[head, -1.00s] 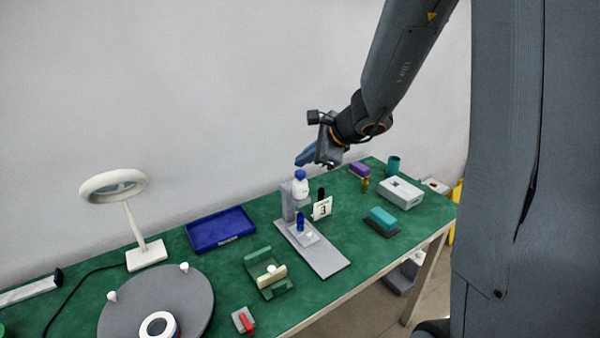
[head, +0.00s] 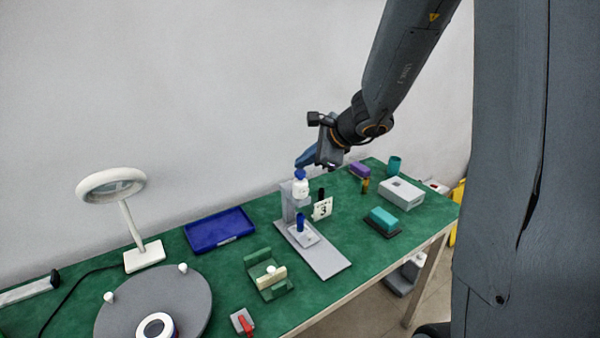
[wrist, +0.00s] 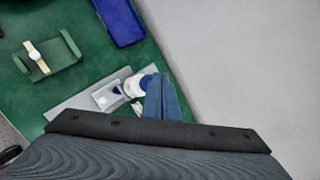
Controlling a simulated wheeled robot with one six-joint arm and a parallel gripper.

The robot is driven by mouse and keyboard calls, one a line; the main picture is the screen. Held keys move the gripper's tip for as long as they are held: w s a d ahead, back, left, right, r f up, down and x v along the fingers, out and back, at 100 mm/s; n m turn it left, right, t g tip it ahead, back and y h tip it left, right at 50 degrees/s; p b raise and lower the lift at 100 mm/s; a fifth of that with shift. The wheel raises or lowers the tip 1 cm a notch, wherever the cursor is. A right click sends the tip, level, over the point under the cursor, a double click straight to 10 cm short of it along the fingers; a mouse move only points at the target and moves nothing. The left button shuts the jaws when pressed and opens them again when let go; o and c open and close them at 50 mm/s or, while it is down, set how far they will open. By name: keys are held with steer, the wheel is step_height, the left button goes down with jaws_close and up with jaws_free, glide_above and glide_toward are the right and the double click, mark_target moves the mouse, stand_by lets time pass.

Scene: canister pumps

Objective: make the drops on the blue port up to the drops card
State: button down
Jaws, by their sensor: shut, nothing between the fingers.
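A white canister with a blue top (head: 301,187) is held at the upright of a grey stand (head: 326,262). Below it a small blue cylinder, seemingly the blue port (head: 301,222), stands on a pale plate; a blue part also shows in the wrist view (wrist: 116,89). The drops card (head: 322,209) beside the stand reads 3. My gripper (head: 301,165) is shut and empty, its blue fingertips just above the canister's blue top. I cannot tell whether they touch it. In the wrist view the shut fingers (wrist: 163,98) overlap the white canister (wrist: 137,86) and hide part of it. No drops can be made out.
A blue tray (head: 219,229) and a green cradle (head: 268,275) lie left of the stand. A teal block (head: 384,219), a white box (head: 401,194), a purple block (head: 359,170) and a teal cup (head: 393,165) stand right. A white ring lamp (head: 143,258) stands far left.

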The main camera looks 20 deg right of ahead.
mark_target(304, 173)
steer(key=shift+f+b, duration=0.65)
steer(key=shift+b, duration=0.1)
stand_by(0.8)
steer(key=shift+r, duration=0.1)
steer(key=shift+r+p, duration=0.85)
steer(key=shift+r, duration=0.1)
steer(key=shift+r+p, duration=2.1)
steer(key=shift+r, duration=0.45)
